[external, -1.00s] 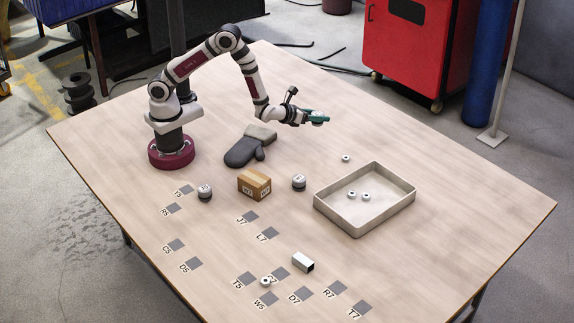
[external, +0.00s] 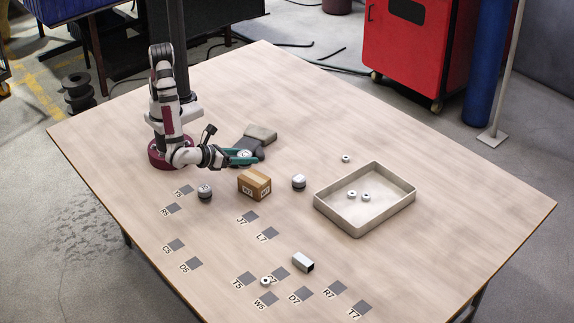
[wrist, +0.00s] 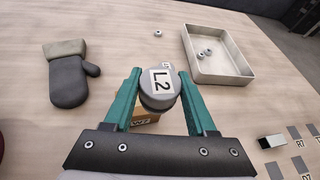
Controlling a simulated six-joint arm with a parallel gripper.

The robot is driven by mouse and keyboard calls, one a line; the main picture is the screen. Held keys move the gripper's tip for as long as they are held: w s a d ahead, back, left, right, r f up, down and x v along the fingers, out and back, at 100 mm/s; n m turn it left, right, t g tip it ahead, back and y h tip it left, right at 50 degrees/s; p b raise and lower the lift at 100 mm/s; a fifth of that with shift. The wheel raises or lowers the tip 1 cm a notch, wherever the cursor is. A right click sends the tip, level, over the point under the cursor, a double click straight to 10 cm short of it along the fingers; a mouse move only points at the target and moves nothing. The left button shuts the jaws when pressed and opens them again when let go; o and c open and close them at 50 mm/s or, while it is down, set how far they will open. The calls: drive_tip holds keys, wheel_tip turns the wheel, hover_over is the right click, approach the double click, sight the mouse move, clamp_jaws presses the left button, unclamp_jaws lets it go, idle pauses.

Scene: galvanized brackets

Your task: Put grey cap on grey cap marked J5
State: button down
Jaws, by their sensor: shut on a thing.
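My gripper (external: 245,158) is shut on a grey cap marked L2 (wrist: 160,100), held above the table between the green fingers; the cap also shows in the external view (external: 244,154). One grey cap (external: 205,192) stands on the table left of the cardboard box, and another (external: 299,181) stands right of it. Their labels are too small for me to read, so I cannot tell which is J5. In the wrist view the held cap hides what lies behind it.
A cardboard box (external: 254,184) stands between the two caps. A dark oven mitt (external: 262,143) lies by my gripper. A pale tray (external: 365,221) holds small white rings at the right. A metal tube (external: 303,262) and several labelled grey squares lie in front.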

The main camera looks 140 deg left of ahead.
drive_tip(key=s+d, duration=1.7)
drive_tip(key=d, duration=0.1)
hover_over(205, 188)
drive_tip(key=shift+m+t, duration=0.3)
drive_tip(key=shift+t, duration=0.1)
wheel_tip(205, 188, down, 6)
drive_tip(key=shift+s+d+f, duration=0.1)
drive_tip(key=shift+s, duration=0.05)
drive_tip(key=shift+f, duration=2)
drive_tip(key=shift+c, duration=1)
unclamp_jaws()
drive_tip(key=shift+f, duration=0.1)
